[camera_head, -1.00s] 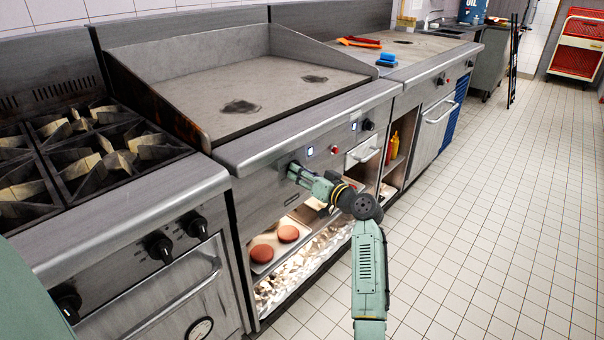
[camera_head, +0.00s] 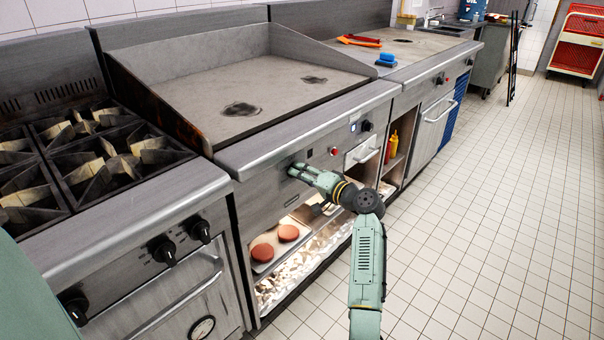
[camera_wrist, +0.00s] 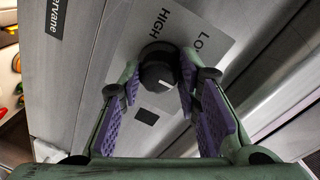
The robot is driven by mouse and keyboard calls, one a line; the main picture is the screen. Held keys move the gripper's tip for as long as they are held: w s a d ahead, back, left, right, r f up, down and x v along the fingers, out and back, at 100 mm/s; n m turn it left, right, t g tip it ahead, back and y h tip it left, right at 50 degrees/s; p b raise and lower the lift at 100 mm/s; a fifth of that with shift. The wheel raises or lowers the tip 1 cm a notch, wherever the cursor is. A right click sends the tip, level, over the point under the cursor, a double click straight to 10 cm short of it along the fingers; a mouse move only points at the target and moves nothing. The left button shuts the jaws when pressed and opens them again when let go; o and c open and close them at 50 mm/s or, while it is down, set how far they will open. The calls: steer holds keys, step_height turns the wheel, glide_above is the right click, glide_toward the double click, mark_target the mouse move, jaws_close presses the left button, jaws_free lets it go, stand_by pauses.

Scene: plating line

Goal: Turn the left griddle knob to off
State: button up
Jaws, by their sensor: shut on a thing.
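The left griddle knob (camera_wrist: 156,74) is dark and round, on a metal plate lettered HIGH and LOW in the wrist view. A white mark on its face points down and right in that view. My gripper (camera_wrist: 160,79) has one purple-padded finger on each side of the knob and is shut on it. In the head view my gripper (camera_head: 294,170) is at the griddle's front panel and hides the left knob. The small square light (camera_head: 309,153) beside it is dark; it also shows as a dark square in the wrist view (camera_wrist: 146,117).
The right griddle knob (camera_head: 367,125) has a lit square light (camera_head: 355,127) beside it. A red button (camera_head: 333,152) sits between. The griddle's front ledge (camera_head: 300,130) overhangs the panel. A shelf with two patties (camera_head: 288,232) is below.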

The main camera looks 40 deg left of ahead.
stand_by(0.5)
steer(key=o, duration=1.1)
steer(key=shift+d, duration=0.1)
steer(key=d, duration=0.4)
steer(key=s+d, duration=0.1)
steer(key=d, duration=0.2)
steer(key=d+r, duration=0.1)
steer(key=d, duration=0.3)
steer(key=shift+s+d+r, duration=0.1)
steer(key=shift+s+d, duration=0.2)
